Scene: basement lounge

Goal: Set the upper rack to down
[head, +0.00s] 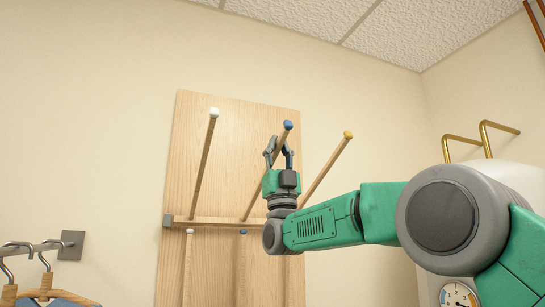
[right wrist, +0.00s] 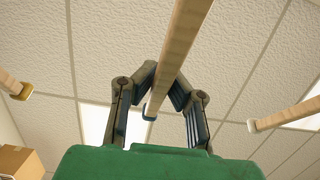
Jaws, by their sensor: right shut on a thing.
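The upper rack (head: 205,221) is a row of wooden pegs hinged at a crossbar on a tall wooden wall panel. Its pegs slant upward and out from the panel, with a white tip (head: 214,112), a blue tip (head: 288,125) and a yellow tip (head: 348,134). My right gripper (head: 279,150) is shut on the blue-tipped middle peg near its outer end. In the right wrist view this peg (right wrist: 184,40) runs between the fingers (right wrist: 160,90), and the outer pegs stand apart on either side. My left gripper is out of view.
Lower pegs (head: 188,260) hang down along the panel (head: 235,115) beneath the crossbar. A metal wall rail with hangers (head: 45,258) is at lower left. A white tank with brass pipes (head: 488,140) and a gauge (head: 457,296) stands at right, behind my arm.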

